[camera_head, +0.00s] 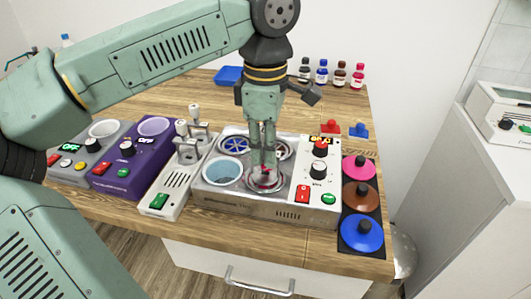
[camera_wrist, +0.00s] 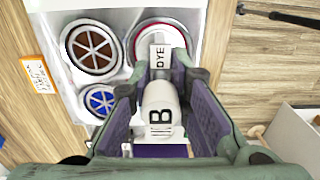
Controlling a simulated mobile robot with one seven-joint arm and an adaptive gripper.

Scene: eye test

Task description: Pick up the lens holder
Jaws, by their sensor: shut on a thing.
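My gripper (camera_head: 264,167) points down over the front right ring of the white hotplate-like device (camera_head: 250,211). In the wrist view, its fingers (camera_wrist: 158,85) stand on either side of a white cylinder (camera_wrist: 161,112) marked "B", and they are shut on it. A white piece marked "DYE" (camera_wrist: 159,58) shows just beyond the fingertips. In the head view, the held thing is mostly hidden by the fingers. I cannot tell from its look whether this is the lens holder. Its clearance from the ring is also unclear.
A light blue cup (camera_head: 222,170) and a blue spoked disc (camera_head: 234,145) sit on the device. A purple unit (camera_head: 113,178) and a pale unit (camera_head: 172,190) stand to the left. Pink, brown and blue (camera_head: 362,233) knobbed discs lie at right. Several small bottles (camera_head: 340,74) stand behind.

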